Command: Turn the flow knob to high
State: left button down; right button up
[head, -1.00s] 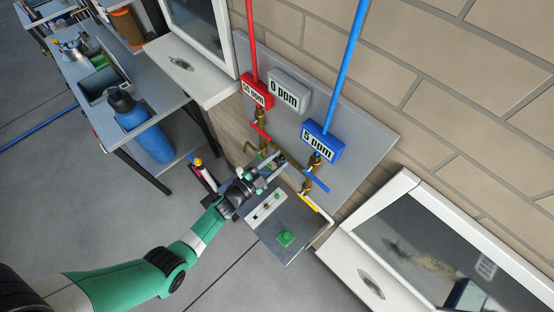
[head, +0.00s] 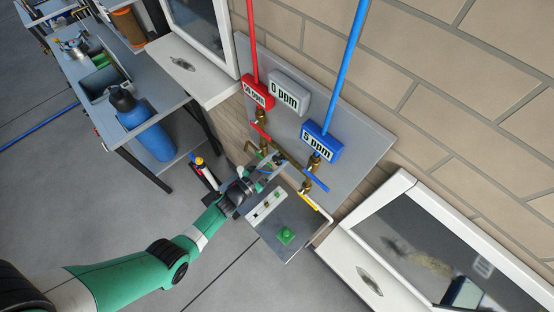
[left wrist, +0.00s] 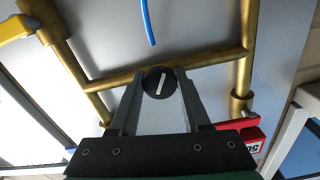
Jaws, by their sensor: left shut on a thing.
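The flow knob (left wrist: 158,83) is a small round black knob with a white pointer line, mounted on brass piping in the left wrist view. Its pointer is slanted. My left gripper (left wrist: 158,80) has a finger on each side of the knob and is shut on it. In the head view my left gripper (head: 264,172) reaches the pipes above a grey control box and hides the knob. My right gripper is not in view.
The grey control box (head: 286,222) has a green button. A red meter (head: 258,91), a white meter reading 0 ppm (head: 289,93) and a blue meter reading 5 ppm (head: 318,141) sit on the panel (head: 365,150). A yellow valve handle (left wrist: 14,28) is near the pipes.

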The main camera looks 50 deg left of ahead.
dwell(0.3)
pick_arm(q)
jog(key=shift+c, duration=2)
grip_release()
jog(key=shift+s, duration=0.1)
jog(key=shift+s, duration=0.35)
jog(key=s+p, duration=0.2)
jog(key=s, duration=0.8)
jog(key=shift+s+p, duration=0.3)
jog(key=shift+s, duration=0.1)
